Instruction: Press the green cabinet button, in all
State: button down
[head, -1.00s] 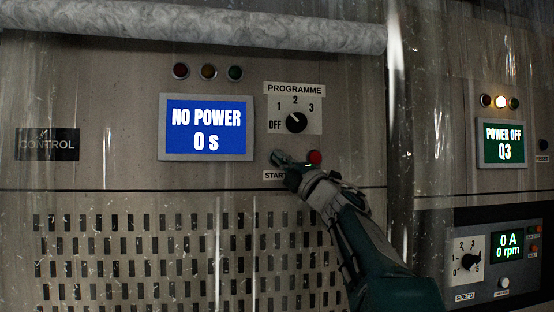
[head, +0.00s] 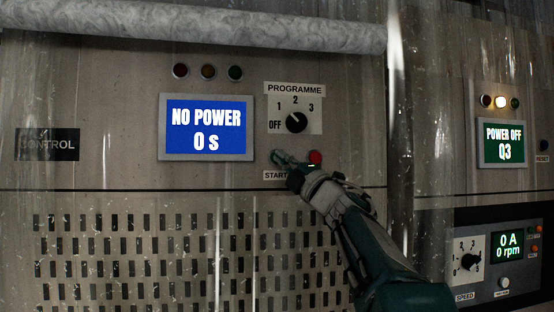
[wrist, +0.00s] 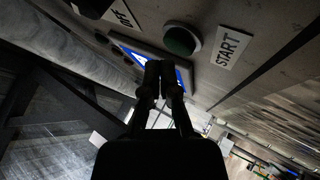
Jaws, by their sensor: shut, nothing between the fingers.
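The green button (wrist: 181,40) shows in the wrist view as a dark green round cap in a pale ring, beside the START label (wrist: 228,47). My gripper (wrist: 166,68) is shut and empty, with its fingertips close to the button in the picture; a gap or contact cannot be made out. In the head view my gripper (head: 292,168) reaches up from the lower right to the spot above the START label (head: 274,175), and it covers part of the button area there.
A red button (head: 315,157) sits just right of my fingertips. Above are the programme dial (head: 296,122), pointing towards OFF, and a blue screen (head: 206,128) reading NO POWER, 0 s. At right, a green screen (head: 504,142) reads POWER OFF, Q3. A hanging clear curtain shows streaks.

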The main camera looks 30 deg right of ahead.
jog(key=s, duration=0.2)
jog(key=s+a, duration=0.1)
jog(key=s, duration=0.2)
jog(key=shift+a, duration=0.2)
dwell(0.7)
jog(key=s+a+f+m+g+h, duration=0.1)
jog(key=s+f+m+g+h, duration=0.1)
jog(key=f+m+h, duration=0.35)
jog(key=s+a+f+m+g+h, duration=0.2)
jog(key=f+m+g+h, duration=0.1)
jog(key=f+m, duration=0.55)
jog(key=s+a+f+m+g+h, duration=0.1)
jog(key=f+m+g+h, duration=0.1)
jog(key=f+m+h, duration=0.35)
jog(key=s+a+f+m+g+y, duration=0.1)
jog(key=s+a+f+g+y, duration=0.1)
jog(key=s+f, duration=0.4)
jog(key=s+a+f+m+g+y, duration=0.1)
jog(key=s+a+f+g, duration=0.4)
jog(key=f, duration=0.7)
jog(key=s+a+f+m+g+y, duration=0.1)
jog(key=s+a+f+g+y, duration=0.2)
jog(key=s+f, duration=0.4)
notch_tip(320, 180, down, 2)
jog(key=shift+a+f+g, duration=0.15)
jog(key=shift+a+g, duration=0.1)
jog(key=shift+g, duration=0.05)
jog(key=shift+s+m, duration=0.1)
jog(key=shift+m, duration=0.15)
